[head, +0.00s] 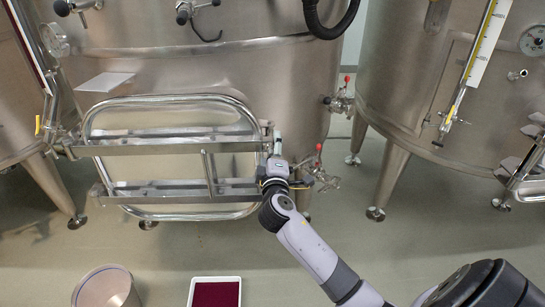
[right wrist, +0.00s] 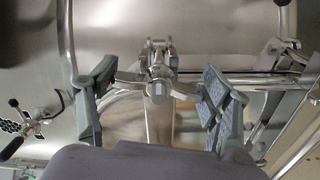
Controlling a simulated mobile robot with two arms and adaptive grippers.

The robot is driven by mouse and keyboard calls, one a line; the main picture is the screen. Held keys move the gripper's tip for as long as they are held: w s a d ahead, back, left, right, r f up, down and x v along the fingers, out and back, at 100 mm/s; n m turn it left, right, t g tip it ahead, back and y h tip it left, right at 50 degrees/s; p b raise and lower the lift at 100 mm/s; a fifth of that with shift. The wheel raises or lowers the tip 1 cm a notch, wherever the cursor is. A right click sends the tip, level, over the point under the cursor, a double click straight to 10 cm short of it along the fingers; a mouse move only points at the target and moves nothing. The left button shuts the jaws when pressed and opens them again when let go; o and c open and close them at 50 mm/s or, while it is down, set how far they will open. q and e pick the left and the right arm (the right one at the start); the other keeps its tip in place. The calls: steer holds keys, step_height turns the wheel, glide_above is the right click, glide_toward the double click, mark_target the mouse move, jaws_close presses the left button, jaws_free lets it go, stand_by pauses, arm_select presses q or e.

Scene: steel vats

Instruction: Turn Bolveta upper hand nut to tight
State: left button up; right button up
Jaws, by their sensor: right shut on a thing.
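The middle steel vat (head: 190,72) has a rectangular manway door (head: 160,117) with two clamp bars across it. My right gripper (head: 276,163) is at the right end of the upper clamp bar (head: 180,148). In the right wrist view the winged hand nut (right wrist: 158,90) sits between the fingers of my right gripper (right wrist: 160,95), with a wing reaching toward each finger. The gripper is shut on it. In the head view the gripper and wrist mostly hide the nut. My left gripper is not in view. No vat name is legible.
The lower clamp bar (head: 180,197) runs beneath the upper one. Red-handled valves (head: 340,100) stick out right of the door. Another vat (head: 425,80) stands at right. A bucket (head: 106,288) and a white tray with dark red contents (head: 215,279) are at the front; floor between is clear.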

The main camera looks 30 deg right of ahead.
steer(key=shift+f+m+b, duration=0.1)
steer(key=shift+m+b, duration=0.2)
steer(key=shift+m, duration=0.2)
steer(key=o, duration=1.2)
steer(key=shift+c, duration=0.2)
steer(key=v, duration=1.2)
